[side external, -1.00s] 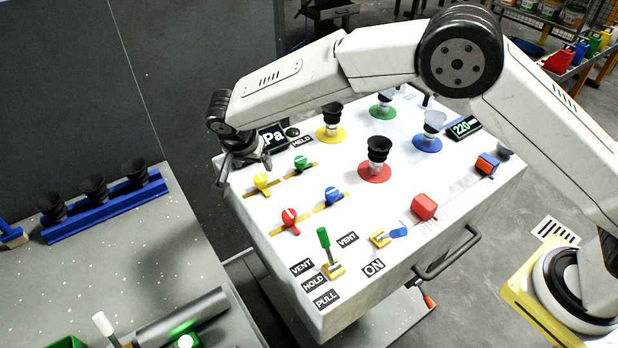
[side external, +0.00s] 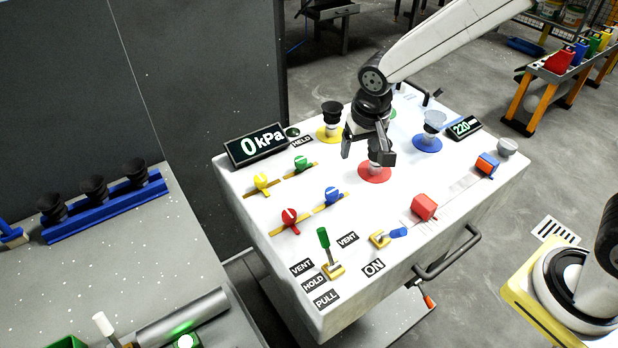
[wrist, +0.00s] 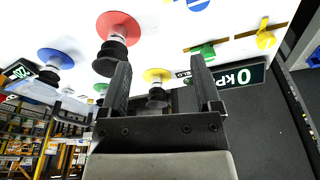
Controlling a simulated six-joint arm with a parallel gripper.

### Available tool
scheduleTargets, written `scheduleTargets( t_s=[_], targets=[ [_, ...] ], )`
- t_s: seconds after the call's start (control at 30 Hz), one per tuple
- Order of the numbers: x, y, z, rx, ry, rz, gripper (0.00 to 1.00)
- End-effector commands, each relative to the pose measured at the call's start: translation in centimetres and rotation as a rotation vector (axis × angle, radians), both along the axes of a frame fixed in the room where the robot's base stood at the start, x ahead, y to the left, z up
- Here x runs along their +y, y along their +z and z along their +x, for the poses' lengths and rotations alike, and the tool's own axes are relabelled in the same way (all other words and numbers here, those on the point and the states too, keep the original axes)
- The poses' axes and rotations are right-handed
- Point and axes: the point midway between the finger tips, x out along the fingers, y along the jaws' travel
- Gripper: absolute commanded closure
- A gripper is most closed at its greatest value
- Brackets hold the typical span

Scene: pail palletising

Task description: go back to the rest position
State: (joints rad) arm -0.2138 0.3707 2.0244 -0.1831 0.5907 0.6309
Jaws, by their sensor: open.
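My gripper (side external: 369,156) hangs over the white control box (side external: 375,270), in front of the suction cup on the red disc (side external: 374,175), which it partly hides in the side view. In the wrist view the two fingers of my gripper (wrist: 162,85) stand apart with nothing between them. The wrist view also shows the red disc with its black cup (wrist: 111,55) left of the fingers. The yellow disc with its black cup (wrist: 157,92) shows beyond, between the fingers.
The box top carries a display reading 0 kPa (side external: 256,146), a blue disc with a clear cup (side external: 427,143), a green-handled lever (side external: 324,240), a red block (side external: 424,206) and coloured knobs. A grey table (side external: 130,255) with a blue cup rack (side external: 105,207) stands left.

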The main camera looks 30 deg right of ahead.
Motion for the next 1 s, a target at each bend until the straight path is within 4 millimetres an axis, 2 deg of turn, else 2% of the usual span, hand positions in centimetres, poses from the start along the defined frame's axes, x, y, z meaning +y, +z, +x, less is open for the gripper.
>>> scheduleTargets(
  t_s=[0.03,0.23,0.4,0.5,0.7,1.0],
  targets=[
    [-1.0,0.2,-1.3,0.000,0.020,0.005,0.19],
    [-4.1,0.2,-6.1,-0.011,0.125,0.018,0.19],
    [-6.0,0.0,-10.2,-0.026,0.204,0.017,0.19],
    [-6.7,-0.2,-11.9,-0.034,0.237,0.014,0.19],
    [-7.2,-0.5,-13.6,-0.042,0.271,0.009,0.19],
    [-7.3,-0.5,-13.7,-0.042,0.275,0.008,0.19]
  ],
)
